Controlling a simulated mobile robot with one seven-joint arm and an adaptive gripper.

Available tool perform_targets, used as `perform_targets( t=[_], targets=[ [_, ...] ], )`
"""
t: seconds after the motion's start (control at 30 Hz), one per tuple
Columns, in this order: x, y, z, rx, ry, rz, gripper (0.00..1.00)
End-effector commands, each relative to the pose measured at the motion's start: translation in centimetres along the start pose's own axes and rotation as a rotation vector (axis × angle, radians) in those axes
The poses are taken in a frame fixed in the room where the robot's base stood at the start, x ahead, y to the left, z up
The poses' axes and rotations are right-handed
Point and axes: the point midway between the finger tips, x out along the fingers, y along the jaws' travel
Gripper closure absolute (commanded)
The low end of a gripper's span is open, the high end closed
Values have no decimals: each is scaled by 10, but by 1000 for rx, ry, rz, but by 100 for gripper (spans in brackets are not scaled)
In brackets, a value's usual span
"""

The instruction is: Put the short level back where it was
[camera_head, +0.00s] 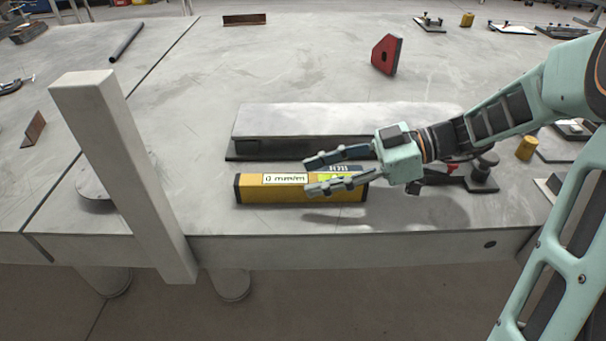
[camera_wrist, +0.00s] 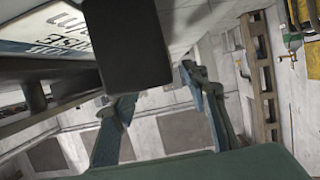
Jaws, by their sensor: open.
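The short level is a yellow bar (camera_head: 250,190) with dark ends and a white label, lying along the front of the grey metal table (camera_head: 400,225). My gripper (camera_head: 307,176) reaches in from the right with its two fingers apart, pointing left. In the head view the fingers overlap the right half and back edge of the level and cover part of it. I cannot tell if they touch it. The wrist view shows the open fingers (camera_wrist: 160,105) with nothing seen between them. A white lettered surface (camera_wrist: 50,35) and a black block (camera_wrist: 120,40) fill its upper left.
A long grey beam (camera_head: 330,118) lies just behind the level. A pale upright post (camera_head: 125,175) leans at the left front. A red magnet-like block (camera_head: 386,54) stands further back. A dark clamp-like part (camera_head: 481,172) sits to the right. The table's front edge is close.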

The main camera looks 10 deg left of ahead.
Motion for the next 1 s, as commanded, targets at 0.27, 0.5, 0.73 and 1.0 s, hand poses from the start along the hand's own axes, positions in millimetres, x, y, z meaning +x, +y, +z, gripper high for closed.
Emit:
perform_targets(
  t=[0.27, 0.5, 0.73, 1.0],
  targets=[
    [-60, 1, -2, 1, 0, 4, 58],
    [-82, 0, 0, 1, 1, 1, 58],
    [-83, 0, 0, 1, 1, 0, 58],
    [-83, 0, 0, 1, -2, 0, 58]
  ],
)
